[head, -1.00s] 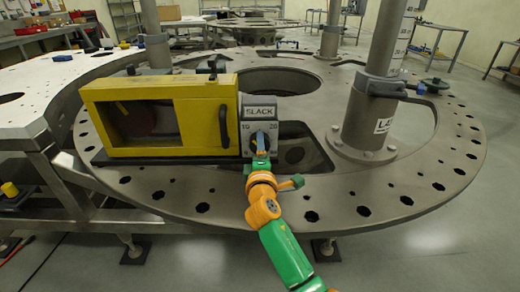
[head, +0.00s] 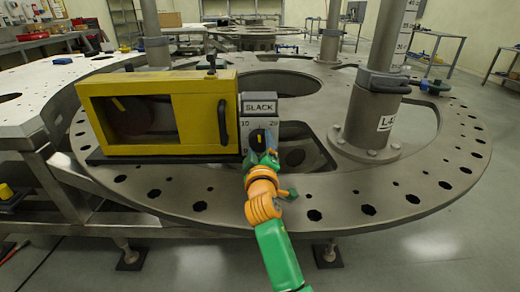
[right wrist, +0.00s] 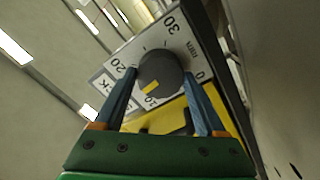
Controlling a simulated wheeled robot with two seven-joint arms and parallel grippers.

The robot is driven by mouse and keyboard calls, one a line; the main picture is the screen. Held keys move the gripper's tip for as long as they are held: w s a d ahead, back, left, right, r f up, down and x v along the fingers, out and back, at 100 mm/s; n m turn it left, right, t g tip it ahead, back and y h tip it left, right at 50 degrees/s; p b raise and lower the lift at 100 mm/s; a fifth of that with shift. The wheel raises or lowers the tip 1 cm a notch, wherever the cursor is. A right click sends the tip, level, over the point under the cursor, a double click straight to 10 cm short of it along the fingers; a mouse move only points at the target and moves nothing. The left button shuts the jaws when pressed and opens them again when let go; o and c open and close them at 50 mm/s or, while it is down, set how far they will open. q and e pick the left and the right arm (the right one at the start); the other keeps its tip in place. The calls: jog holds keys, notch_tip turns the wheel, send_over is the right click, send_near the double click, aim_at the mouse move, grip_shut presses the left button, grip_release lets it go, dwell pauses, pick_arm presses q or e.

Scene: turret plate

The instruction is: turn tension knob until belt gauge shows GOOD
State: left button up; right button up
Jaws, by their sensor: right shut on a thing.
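The tension knob (head: 258,139) is dark and round, on a grey dial panel (head: 244,146) at the right end of the yellow belt box (head: 160,73). The sign above it, the belt gauge (head: 259,107), reads SLACK. In the right wrist view the knob (right wrist: 163,70) has a yellow pointer mark, and dial numbers surround it. My right gripper (head: 266,157) reaches the knob from the front. Its blue fingers (right wrist: 160,92) are shut on the knob, one on each side. My left gripper is not in view.
The box stands on a round steel turret plate (head: 400,210) with several holes along its rim. A thick post (head: 374,125) rises right of the knob. A black handle (head: 223,124) is on the box, left of the dial.

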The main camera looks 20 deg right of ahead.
jog(key=shift+m, duration=0.6)
jog(key=o, duration=1.3)
